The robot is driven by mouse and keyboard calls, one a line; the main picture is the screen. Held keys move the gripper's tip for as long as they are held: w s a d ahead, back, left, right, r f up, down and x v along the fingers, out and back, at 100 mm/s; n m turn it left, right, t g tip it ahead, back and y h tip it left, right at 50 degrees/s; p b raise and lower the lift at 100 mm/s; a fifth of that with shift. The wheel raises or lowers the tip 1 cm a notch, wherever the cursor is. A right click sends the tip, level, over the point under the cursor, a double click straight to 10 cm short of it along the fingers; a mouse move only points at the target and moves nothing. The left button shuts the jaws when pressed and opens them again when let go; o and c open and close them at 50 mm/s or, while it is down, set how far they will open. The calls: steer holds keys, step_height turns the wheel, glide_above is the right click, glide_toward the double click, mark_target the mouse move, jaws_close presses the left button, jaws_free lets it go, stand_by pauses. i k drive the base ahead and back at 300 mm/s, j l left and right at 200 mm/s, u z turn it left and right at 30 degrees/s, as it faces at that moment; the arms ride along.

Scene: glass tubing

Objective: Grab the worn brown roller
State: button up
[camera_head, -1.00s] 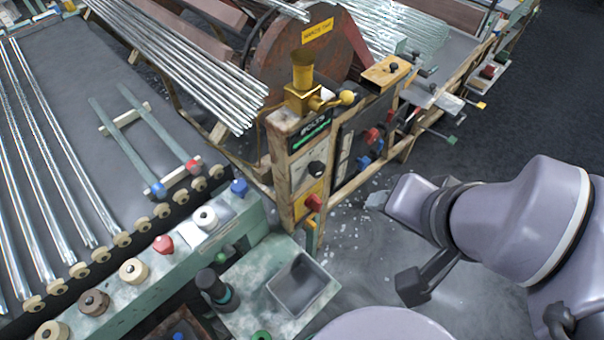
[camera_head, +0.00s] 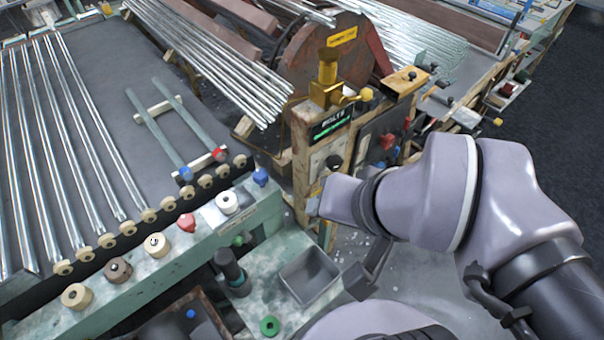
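The worn brown roller (camera_head: 117,270) is a short round piece, darker than its cream neighbours. It sits on the pale green ledge (camera_head: 205,250) at the lower left, between two cream rollers. My gripper (camera_head: 313,206) is at the left end of my lavender arm, in front of the wooden control post and well to the right of the roller. Only a small part of its tip shows, so I cannot see whether its fingers are open. Nothing shows held in it.
Along the same ledge stand cream rollers (camera_head: 77,296), a red knob (camera_head: 186,222), a white roller (camera_head: 228,202) and a blue knob (camera_head: 261,176). A grey square bin (camera_head: 310,277) and a dark cylinder (camera_head: 231,268) stand below. Glass tubes (camera_head: 75,130) lie behind.

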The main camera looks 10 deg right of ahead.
mark_target(126, 269)
steer(key=u, duration=1.9)
steer(key=k+l+z, duration=0.1)
steer(key=l+z, duration=0.15)
steer(key=l, duration=0.2)
